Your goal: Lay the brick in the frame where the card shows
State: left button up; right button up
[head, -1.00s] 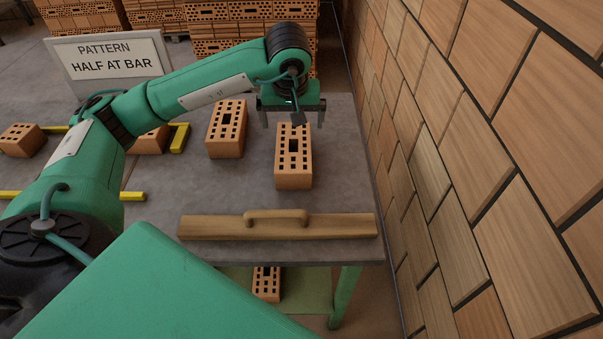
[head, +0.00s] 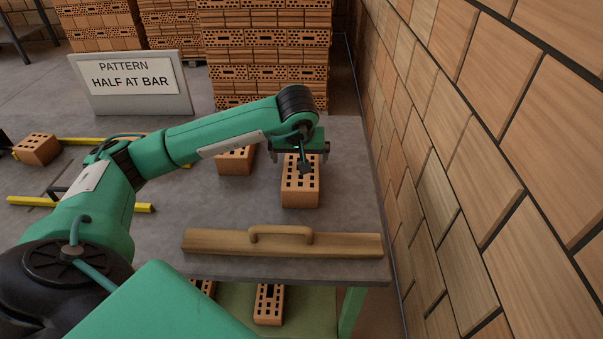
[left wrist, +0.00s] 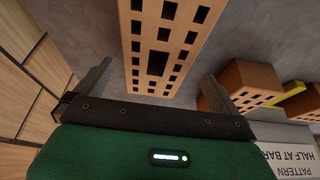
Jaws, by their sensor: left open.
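A perforated orange brick (head: 300,187) lies on the grey table near its right side. My left gripper (head: 299,156) is open just over the far part of this brick. In the left wrist view the brick (left wrist: 155,45) shows between the two spread fingers (left wrist: 158,90); I cannot tell whether they touch it. The card (head: 135,82) reads "PATTERN HALF AT BAR" and stands at the back left. Yellow bars (head: 130,207) of the frame lie at the left, partly hidden by my left arm. My right gripper is not in view.
Another brick (head: 235,162) lies behind my left forearm, and one (head: 38,149) lies at far left. A wooden float with a handle (head: 283,242) lies along the front edge. A block wall (head: 500,170) rises close on the right. Brick stacks (head: 265,50) stand behind.

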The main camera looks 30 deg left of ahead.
pick_arm(q)
jog(key=x, duration=0.5)
jog(key=shift+s+d, duration=0.15)
jog(key=shift+d, duration=0.15)
jog(key=c, duration=1.8)
jog(key=shift+r, duration=0.15)
jog(key=shift+c, duration=0.2)
